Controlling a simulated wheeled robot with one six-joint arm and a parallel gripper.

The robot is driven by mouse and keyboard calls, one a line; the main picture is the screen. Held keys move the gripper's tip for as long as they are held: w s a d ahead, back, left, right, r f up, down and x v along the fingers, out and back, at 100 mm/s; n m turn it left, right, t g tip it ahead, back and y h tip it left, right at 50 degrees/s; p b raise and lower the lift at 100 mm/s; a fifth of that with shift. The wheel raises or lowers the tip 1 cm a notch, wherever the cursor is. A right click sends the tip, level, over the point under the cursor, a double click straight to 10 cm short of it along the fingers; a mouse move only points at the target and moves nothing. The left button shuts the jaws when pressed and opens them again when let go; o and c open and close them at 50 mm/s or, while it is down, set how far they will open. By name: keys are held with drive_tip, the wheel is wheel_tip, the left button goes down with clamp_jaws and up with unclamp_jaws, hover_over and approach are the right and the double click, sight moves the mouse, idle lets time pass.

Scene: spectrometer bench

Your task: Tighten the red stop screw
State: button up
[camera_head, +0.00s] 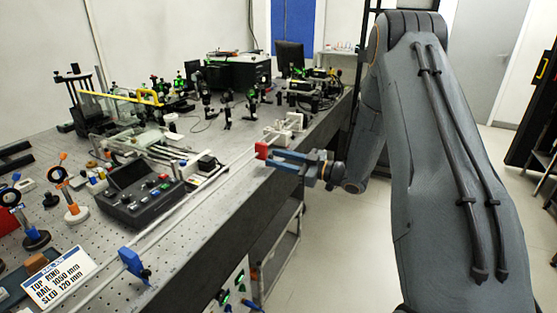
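A small red part (262,150), possibly the stop screw, shows on the long rail near the bench's front edge. My gripper (275,159) reaches in from the right, and its blue-grey fingers point left at this red part. The fingertips overlap or touch it in the picture. I cannot tell whether they are around it or only beside it. The finger gap is too small to see. A blue clamp (133,264) with a dark knob sits at the near end of the rail (198,194).
A black control box (140,195) with buttons stands left of the rail. White blocks (290,125) stand just beyond my gripper. Optics crowd the back. The floor right of the bench is clear.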

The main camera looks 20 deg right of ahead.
drive_tip(key=b+v, duration=0.1)
drive_tip(key=v, duration=0.7)
drive_tip(key=shift+b, duration=0.4)
drive_tip(key=s+a+f+m+g+h, duration=0.1)
drive_tip(key=s+a+m+g+h, duration=0.1)
drive_tip(key=s, duration=0.8)
drive_tip(key=s+a+m+g+h, duration=0.3)
drive_tip(key=s+m+g+h, duration=0.2)
drive_tip(key=s, duration=0.5)
drive_tip(key=s+a+f+m+g+h, duration=0.1)
drive_tip(key=s+m+g+h, duration=0.3)
drive_tip(key=s, duration=0.6)
drive_tip(key=a+m+h, duration=0.1)
drive_tip(key=h, duration=0.1)
drive_tip(key=shift+a+f+h, duration=0.3)
